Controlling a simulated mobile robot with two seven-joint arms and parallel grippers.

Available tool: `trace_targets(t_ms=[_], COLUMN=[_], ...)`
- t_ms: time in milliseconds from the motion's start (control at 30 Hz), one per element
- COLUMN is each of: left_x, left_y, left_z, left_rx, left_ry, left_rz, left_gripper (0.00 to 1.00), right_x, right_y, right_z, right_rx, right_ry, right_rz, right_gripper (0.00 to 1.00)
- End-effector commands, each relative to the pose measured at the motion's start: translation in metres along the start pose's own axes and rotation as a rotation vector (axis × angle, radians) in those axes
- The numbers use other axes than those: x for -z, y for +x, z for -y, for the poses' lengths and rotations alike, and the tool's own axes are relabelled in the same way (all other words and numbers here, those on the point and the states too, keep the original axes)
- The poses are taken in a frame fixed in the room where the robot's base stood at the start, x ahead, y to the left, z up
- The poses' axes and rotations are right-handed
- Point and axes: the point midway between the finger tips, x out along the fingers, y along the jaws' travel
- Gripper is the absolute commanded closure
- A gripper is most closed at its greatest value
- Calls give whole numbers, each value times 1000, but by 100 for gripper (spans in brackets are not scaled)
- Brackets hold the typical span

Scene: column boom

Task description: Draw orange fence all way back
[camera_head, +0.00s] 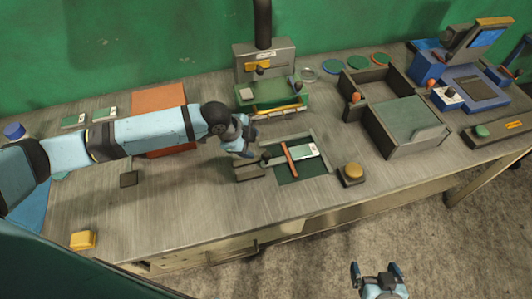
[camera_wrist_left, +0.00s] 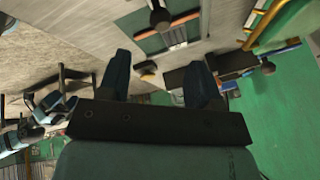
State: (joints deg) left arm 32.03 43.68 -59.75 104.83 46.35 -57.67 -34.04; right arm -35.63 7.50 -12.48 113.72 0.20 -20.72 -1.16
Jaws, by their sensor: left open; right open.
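The orange fence (camera_head: 289,158) is a thin bar lying across a dark green recessed bed (camera_head: 290,178) in the bench. A white and green card (camera_head: 305,151) lies just right of it. A dark round knob (camera_head: 266,157) stands at the fence's left. My left gripper (camera_head: 250,143) is open and empty, above the bench to the upper left of the fence. In the left wrist view its spread fingers (camera_wrist_left: 160,78) frame empty space, and the dark knob (camera_wrist_left: 159,18) shows beyond them. My right gripper (camera_head: 378,270) is open and empty, over the floor in front of the bench.
A press-like station (camera_head: 268,90) with a dark column stands behind my left gripper. A yellow button (camera_head: 353,171) is right of the bed. The bench's front left is mostly clear.

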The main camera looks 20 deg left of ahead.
Motion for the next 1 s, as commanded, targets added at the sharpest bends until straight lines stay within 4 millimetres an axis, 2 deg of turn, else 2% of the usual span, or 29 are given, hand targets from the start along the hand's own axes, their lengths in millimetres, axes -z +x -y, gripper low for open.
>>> trace_targets(t_ms=[300, 500, 667, 900, 933, 1000], left_x=[1, 1, 1, 0, 0, 0], left_y=[67, 94, 102, 103, 103, 103], left_z=[0, 0, 0, 0, 0, 0], left_rx=[-1, 1, 1, 2, 2, 2], left_ry=[-2, -1, 0, 0, 0, 0], left_rz=[0, 0, 0, -1, -1, -1], left_gripper=[41, 41, 41, 41, 44, 60], right_x=[7, 8, 8, 8, 8, 8], right_y=[-6, -8, -8, -8, -8, -8], right_z=[-1, -2, -2, -2, -2, -2], right_rx=[-4, -5, -6, -6, -6, -6], right_ry=[-1, 0, 0, 1, 1, 1], right_rz=[0, 2, 2, 2, 2, 2], right_gripper=[5, 5, 5, 5, 5, 5])
